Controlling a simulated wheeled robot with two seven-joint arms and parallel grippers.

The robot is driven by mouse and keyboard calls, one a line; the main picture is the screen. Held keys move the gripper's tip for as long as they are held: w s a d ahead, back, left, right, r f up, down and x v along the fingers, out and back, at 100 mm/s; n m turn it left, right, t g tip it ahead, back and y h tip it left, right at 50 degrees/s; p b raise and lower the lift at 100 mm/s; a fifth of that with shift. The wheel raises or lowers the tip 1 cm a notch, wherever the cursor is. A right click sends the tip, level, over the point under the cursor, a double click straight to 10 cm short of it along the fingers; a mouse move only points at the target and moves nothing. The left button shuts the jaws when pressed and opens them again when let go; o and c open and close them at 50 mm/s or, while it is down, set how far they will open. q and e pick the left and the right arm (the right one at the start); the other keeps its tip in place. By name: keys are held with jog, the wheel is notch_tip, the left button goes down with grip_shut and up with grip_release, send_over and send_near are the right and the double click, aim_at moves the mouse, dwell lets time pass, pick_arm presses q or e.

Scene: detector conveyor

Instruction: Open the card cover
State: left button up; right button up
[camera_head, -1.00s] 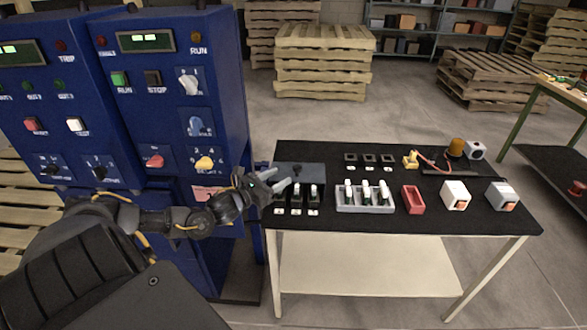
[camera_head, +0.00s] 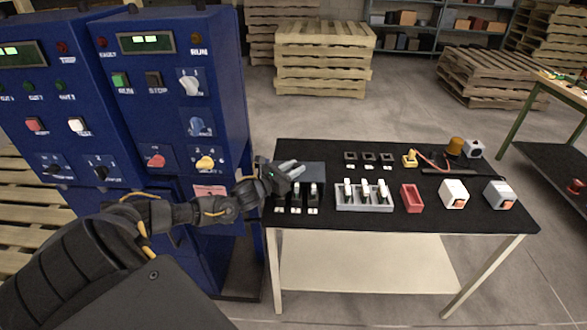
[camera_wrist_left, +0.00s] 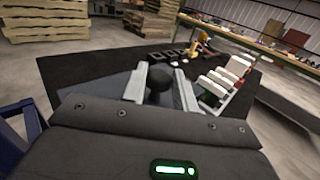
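The card cover (camera_head: 314,174) is a flat dark blue-grey panel at the left end of the black table. It also shows in the left wrist view (camera_wrist_left: 112,88) and looks closed. Its round black knob (camera_wrist_left: 159,85) stands between the two pale fingers of my left gripper (camera_wrist_left: 160,87). The fingers are apart, with a gap visible on each side of the knob. In the head view my left gripper (camera_head: 292,168) is over the cover and hides the knob. My right gripper is not in view.
Several black-and-white upright pieces (camera_head: 296,194) stand just in front of the cover. A grey rack (camera_head: 364,206) with white-topped pieces and a red tray (camera_head: 411,198) are to the right. The blue control cabinet (camera_head: 222,90) stands close on the left.

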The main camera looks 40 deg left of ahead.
pick_arm(q)
grip_shut()
jog(key=w+a+b, duration=0.2)
jog(key=b, duration=0.1)
jog(key=shift+w+f, duration=0.2)
jog(key=shift+w, duration=0.15)
jog(key=shift+w+a+r, duration=0.2)
jog(key=shift+w+a, duration=0.1)
jog(key=o, duration=0.6)
grip_release()
jog(key=shift+s, duration=0.1)
